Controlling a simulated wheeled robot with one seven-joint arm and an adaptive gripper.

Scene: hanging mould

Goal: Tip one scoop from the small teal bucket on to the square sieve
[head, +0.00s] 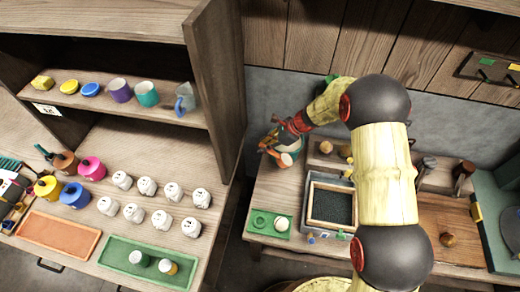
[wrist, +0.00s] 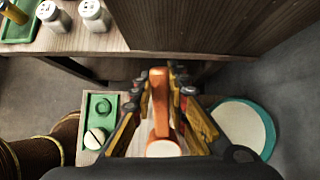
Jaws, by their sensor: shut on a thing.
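My gripper (wrist: 160,105) is shut on an orange scoop (wrist: 158,82), whose handle stands between the fingers in the wrist view. A pale round patch shows at its lower end; I cannot tell how full the scoop is. The small teal bucket (wrist: 271,130) is beside the gripper on the right in the wrist view, with pale material inside. In the head view my gripper (head: 284,143) is at the back left of the work table and hides much of the bucket. The square sieve (head: 332,206), a wooden frame with a dark inside, sits right of and nearer than the gripper.
A green tray (head: 262,232) with a white round piece lies left of the sieve. A tall wooden side panel (head: 215,80) stands left of the gripper. The shelf unit there holds cups, jars and trays. A wooden board (head: 450,215) lies to the right.

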